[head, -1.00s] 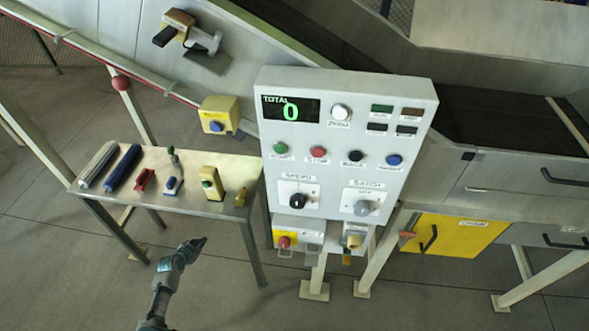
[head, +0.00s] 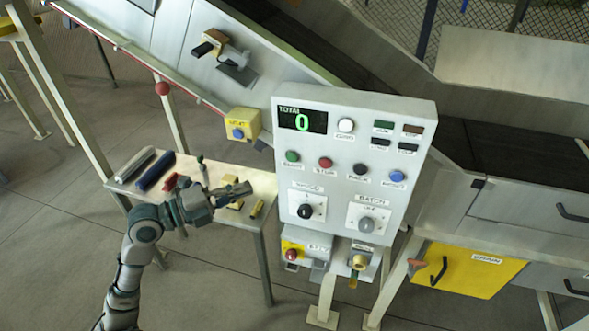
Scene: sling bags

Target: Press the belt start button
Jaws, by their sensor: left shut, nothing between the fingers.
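The green start button (head: 292,156) is on the left of the button row of the white control panel (head: 420,150), beside the red stop button (head: 326,163). The panel's display (head: 303,120) reads TOTAL 0. My left gripper (head: 246,188) is shut and empty, in front of the small tool table, left of the panel and lower than the green button. It points toward the panel and looks apart from it. It hides part of the table top. My right gripper is not in view.
The small table (head: 262,183) holds several tools. A yellow box with a blue button (head: 238,133) sits above it. The panel also has a black speed knob (head: 306,211) and a grey batch knob (head: 366,225). A dark conveyor belt (head: 500,148) runs behind.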

